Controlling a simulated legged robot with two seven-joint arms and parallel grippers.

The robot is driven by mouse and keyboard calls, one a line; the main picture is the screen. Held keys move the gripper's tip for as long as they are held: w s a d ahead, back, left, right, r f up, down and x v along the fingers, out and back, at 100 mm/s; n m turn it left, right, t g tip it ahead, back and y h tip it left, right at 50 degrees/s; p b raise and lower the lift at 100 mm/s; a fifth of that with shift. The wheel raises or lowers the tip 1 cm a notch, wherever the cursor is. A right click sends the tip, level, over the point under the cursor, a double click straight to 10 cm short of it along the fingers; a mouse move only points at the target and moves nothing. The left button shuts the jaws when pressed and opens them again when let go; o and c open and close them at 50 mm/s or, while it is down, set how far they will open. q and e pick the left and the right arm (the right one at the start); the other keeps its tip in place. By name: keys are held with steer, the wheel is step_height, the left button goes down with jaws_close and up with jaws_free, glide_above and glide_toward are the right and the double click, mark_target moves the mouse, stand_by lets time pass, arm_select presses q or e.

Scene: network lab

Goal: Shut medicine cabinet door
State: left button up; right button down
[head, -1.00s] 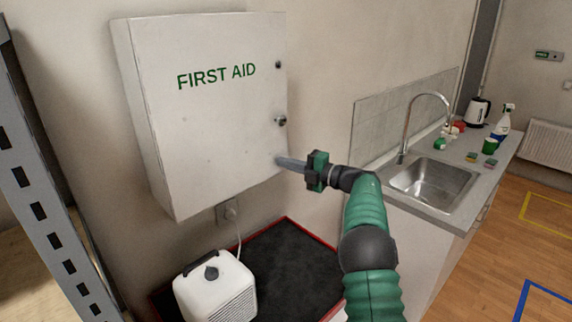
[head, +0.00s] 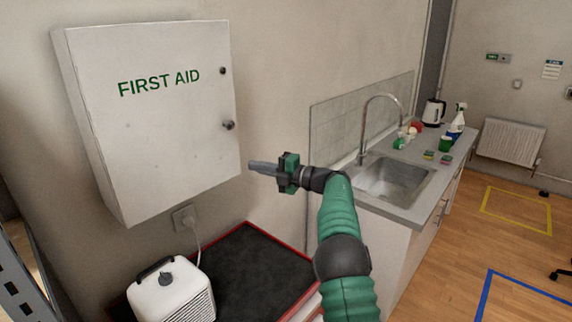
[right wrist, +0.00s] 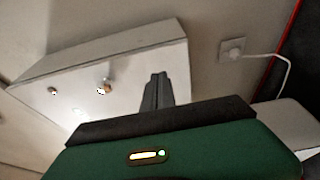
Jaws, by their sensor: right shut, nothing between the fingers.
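The white medicine cabinet (head: 150,150), marked FIRST AID, hangs on the wall at the left of the head view. Its door looks shut, flush with the cabinet body, with a knob (head: 228,125) at its right edge. The cabinet also shows in the right wrist view (right wrist: 120,70), with its knob (right wrist: 103,87). My right gripper (head: 252,165) is shut and empty. It is just right of the door's lower right edge in the head view, and a small gap shows between them. My left gripper is not in view.
A counter with a sink (head: 392,180), tap and bottles is to the right. Open floor lies at far right.

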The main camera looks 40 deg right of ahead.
steer(key=d+f+p, duration=0.1)
steer(key=d+p, duration=0.3)
steer(key=d, duration=0.4)
steer(key=w+d+r+m+t+h, duration=0.25)
steer(key=w+r+m+h, duration=0.25)
steer(key=r+m+h, duration=0.25)
steer(key=s+a+f+m+g+h+b, duration=0.15)
steer(key=s+a+f+m+g, duration=0.25)
steer(key=a+f+m, duration=0.45)
steer(key=s+a+f+m+g+h, duration=0.2)
steer(key=s+a+f+m+g, duration=0.3)
steer(key=a+f, duration=0.55)
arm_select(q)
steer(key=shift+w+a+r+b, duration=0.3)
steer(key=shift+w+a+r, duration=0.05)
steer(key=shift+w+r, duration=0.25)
arm_select(e)
steer(key=s+a+f+g+y, duration=0.1)
steer(key=s+a+f+g, duration=0.1)
steer(key=s+a+f, duration=0.3)
steer(key=s+a+f+m+g+y, duration=0.1)
steer(key=s+a+f+g, duration=0.2)
steer(key=s+a, duration=0.7)
steer(key=s+a+f+g+y, duration=0.1)
steer(key=s+a+f+g, duration=0.1)
steer(key=s+a+f, duration=0.5)
steer(key=s, duration=0.6)
steer(key=shift+s+a+f+g+y, duration=0.3)
steer(key=shift+s+a+g+y, duration=0.05)
steer(key=shift+a+y, duration=0.05)
